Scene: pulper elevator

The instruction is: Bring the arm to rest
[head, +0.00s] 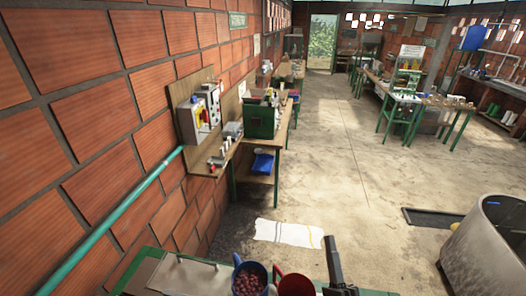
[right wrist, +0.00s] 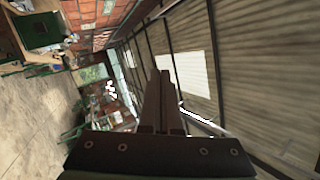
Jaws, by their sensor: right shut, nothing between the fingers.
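My right gripper (head: 330,240) stands upright at the bottom of the head view, just right of a red mug. In the right wrist view its two dark fingers (right wrist: 161,75) lie together, shut, with nothing between them. That view looks along the fingers towards the corrugated roof, with the room turned on its side. My left gripper does not show.
Below are a blue mug (head: 250,279) filled with reddish berries, the red mug (head: 295,285) and a grey metal box (head: 183,276) on a green-edged table. A brick wall (head: 75,120) with a green pipe (head: 115,220) is left. A metal drum (head: 485,250) stands right. Floor beyond is open.

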